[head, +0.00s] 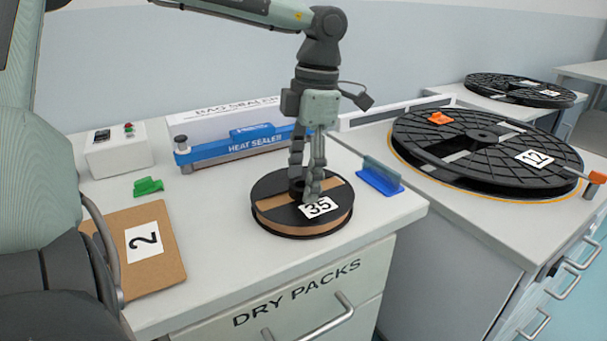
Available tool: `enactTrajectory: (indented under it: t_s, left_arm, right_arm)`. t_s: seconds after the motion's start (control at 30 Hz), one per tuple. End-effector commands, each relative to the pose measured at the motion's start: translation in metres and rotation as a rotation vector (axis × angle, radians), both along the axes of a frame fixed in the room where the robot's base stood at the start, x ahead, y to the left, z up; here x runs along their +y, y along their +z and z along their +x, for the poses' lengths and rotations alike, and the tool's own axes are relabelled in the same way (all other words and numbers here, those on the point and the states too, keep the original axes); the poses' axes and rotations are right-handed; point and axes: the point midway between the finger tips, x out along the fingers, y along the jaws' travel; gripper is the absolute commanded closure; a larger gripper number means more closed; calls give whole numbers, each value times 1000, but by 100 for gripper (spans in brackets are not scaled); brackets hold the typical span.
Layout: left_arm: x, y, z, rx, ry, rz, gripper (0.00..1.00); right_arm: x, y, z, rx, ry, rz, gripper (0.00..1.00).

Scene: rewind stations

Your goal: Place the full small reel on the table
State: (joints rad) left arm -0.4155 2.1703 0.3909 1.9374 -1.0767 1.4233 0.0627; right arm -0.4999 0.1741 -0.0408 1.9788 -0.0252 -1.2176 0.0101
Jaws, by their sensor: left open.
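A small black reel (279,216) with a brown wound band around its side lies flat on the white table (208,279), near the table's right front corner. It carries a label reading 35. My left gripper (306,190) points down over the reel's middle from above. Its fingers are open, one on each side of the reel's hub. I cannot tell whether the fingertips touch the reel. My right gripper is not in view.
A cardboard piece labelled 2 (167,263) and a green clip (147,186) lie to the left. A blue heat sealer (232,145) and a white box (115,152) stand behind. A blue holder (381,178) is right of the reel. A large reel labelled 12 (470,175) fills the right counter.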

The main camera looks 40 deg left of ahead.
Motion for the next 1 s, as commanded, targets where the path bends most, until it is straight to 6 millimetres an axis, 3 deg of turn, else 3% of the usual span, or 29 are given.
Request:
enactTrajectory:
  t_s: [0.1, 0.4, 0.6, 1.0]
  left_arm:
    - [0, 14, 3, -5, 1, 2, 40]
    - [-4, 79, 9, -5, 2, 2, 40]
    - [-6, 110, 12, -3, 1, 1, 40]
    - [-7, 121, 13, 0, 0, 0, 40]
  right_arm:
    - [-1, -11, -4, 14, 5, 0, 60]
    - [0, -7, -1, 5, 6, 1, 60]
    - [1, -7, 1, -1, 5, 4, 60]
    - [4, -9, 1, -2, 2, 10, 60]
